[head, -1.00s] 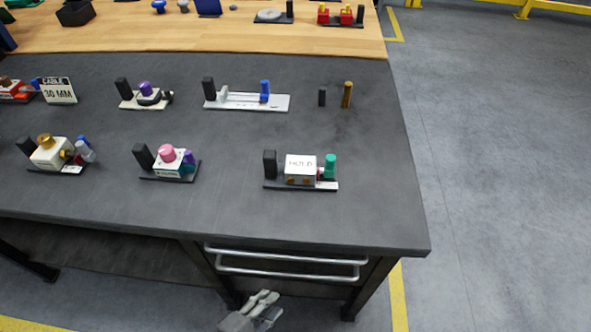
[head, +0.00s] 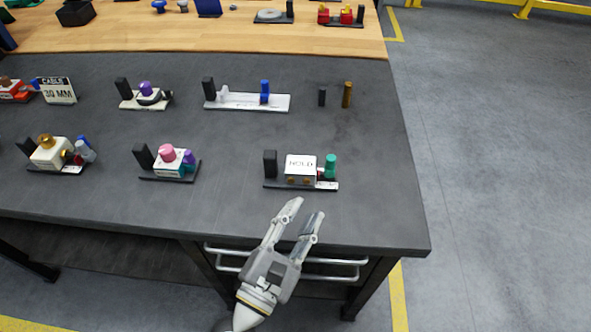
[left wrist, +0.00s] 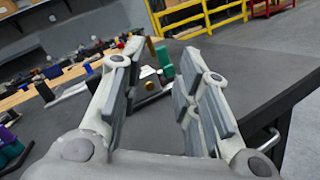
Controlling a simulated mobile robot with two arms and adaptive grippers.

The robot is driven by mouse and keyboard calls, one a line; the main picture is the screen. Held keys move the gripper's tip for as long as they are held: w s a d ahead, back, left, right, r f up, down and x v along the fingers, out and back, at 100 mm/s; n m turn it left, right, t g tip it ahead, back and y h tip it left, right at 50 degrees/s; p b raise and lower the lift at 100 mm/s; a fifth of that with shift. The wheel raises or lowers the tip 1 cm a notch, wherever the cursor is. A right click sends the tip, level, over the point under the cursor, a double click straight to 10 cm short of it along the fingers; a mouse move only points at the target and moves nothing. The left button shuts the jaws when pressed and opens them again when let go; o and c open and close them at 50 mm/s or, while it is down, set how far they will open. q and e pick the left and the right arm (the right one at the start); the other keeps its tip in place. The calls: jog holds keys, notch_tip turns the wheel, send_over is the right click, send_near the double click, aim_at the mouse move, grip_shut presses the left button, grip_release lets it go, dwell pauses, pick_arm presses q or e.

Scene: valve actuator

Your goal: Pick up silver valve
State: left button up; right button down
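No part is plainly marked as the silver valve. Candidates are a light grey piece (head: 86,152) on the left front fixture and a pale upright piece (head: 223,93) on the long white plate (head: 275,104). A silvery disc (head: 270,14) also lies on a plate at the back. My left gripper (head: 305,208) is open and empty over the table's front edge, nearer than the white HOLD block (head: 300,168). In the left wrist view, the open fingers (left wrist: 160,52) frame the green knob (left wrist: 164,62) beyond them. My right gripper is not in view.
The dark table (head: 370,215) has clear room at its right and front. Fixtures with pink (head: 167,153) and purple (head: 146,88) knobs stand to the left. Black (head: 322,97) and brass (head: 347,95) posts stand at right. Drawer handles (head: 340,262) jut out below the front edge.

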aim_at(269, 160)
pick_arm(q)
jog(key=w+a+n+y, duration=0.1)
jog(key=a+n+y, duration=0.1)
jog(key=n, duration=0.1)
jog(key=w+a+n+y, duration=0.1)
jog(key=a+n+y, duration=0.2)
jog(key=n, duration=0.1)
jog(key=w+a+n+y, duration=0.1)
jog(key=a+n+y, duration=0.1)
jog(key=n+y, duration=0.1)
jog(key=shift+w+a+f+n, duration=0.25)
jog(key=shift+w+n, duration=0.15)
jog(key=shift+n, duration=0.1)
jog(key=w, duration=0.7)
jog(key=shift+w, duration=0.25)
jog(key=w, duration=0.4)
jog(key=shift+w+f, duration=0.25)
jog(key=shift+c, duration=0.4)
grip_shut()
jog(key=shift+r, duration=0.1)
